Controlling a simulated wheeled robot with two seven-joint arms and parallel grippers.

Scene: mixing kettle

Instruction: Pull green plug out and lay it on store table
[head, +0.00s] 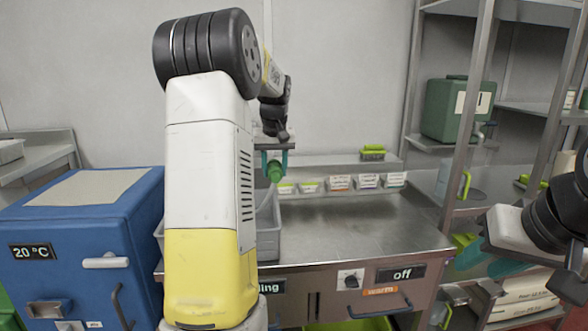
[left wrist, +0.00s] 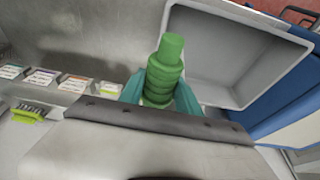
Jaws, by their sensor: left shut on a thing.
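The green plug (head: 275,173) hangs below my left gripper (head: 274,160), in the air over the left part of the steel table (head: 350,228). In the left wrist view the ribbed green plug (left wrist: 164,72) sits between the two teal fingers of my left gripper (left wrist: 160,98), which are shut on it. Its far end points away from the wrist, and nothing touches that end. My right gripper (head: 492,264) is at the right edge of the head view, with its teal fingers apart and nothing seen between them. Part of it is cut off by my arm.
A grey bin (head: 268,238) stands on the table's left, partly behind my left arm; it also shows in the wrist view (left wrist: 207,60). Small labelled boxes (head: 340,183) line the back ledge. A blue cabinet (head: 120,220) stands left. The table's middle is clear.

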